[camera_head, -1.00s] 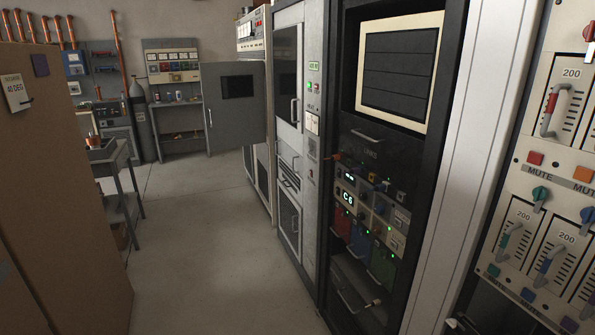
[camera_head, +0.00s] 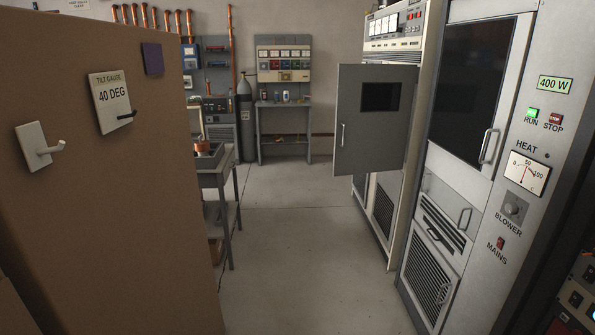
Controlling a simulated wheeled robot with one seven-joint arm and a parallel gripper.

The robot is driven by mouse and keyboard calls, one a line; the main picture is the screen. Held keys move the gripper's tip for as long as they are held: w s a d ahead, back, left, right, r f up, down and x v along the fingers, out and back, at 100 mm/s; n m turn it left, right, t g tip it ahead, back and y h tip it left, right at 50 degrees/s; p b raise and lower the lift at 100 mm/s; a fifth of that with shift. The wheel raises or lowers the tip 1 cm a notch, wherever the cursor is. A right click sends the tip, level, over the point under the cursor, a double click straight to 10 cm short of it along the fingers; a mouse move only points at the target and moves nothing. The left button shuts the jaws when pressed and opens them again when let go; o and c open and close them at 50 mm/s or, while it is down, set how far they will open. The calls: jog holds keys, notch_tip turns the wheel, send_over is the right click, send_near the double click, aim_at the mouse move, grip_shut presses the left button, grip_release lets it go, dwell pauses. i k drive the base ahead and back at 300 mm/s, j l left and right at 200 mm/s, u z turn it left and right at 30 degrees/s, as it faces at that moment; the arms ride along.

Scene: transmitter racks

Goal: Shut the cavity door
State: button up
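The cavity door appears to be the grey door (camera_head: 375,120) with a dark window and a vertical handle (camera_head: 342,134) near its left edge. It stands swung open from the cream transmitter cabinet (camera_head: 408,57), out over the aisle. Its face is towards me, and the cabinet opening behind it is hidden. My gripper is not in view.
The aisle floor (camera_head: 300,245) ahead is clear. A brown partition (camera_head: 160,220) with hooks and a tilt gauge sign stands close on the left. A grey cart (camera_head: 219,180) stands beyond it. The 400 W rack (camera_head: 530,140) is close on the right. A bench (camera_head: 284,104) stands at the back.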

aim_at(374, 102)
jog(key=i+z, duration=0.1)
jog(key=i, duration=0.5)
jog(key=i+j+z, duration=0.15)
jog(key=i, duration=0.5)
jog(key=i+j+z, duration=0.1)
jog(key=i+j, duration=0.15)
jog(key=i, duration=0.35)
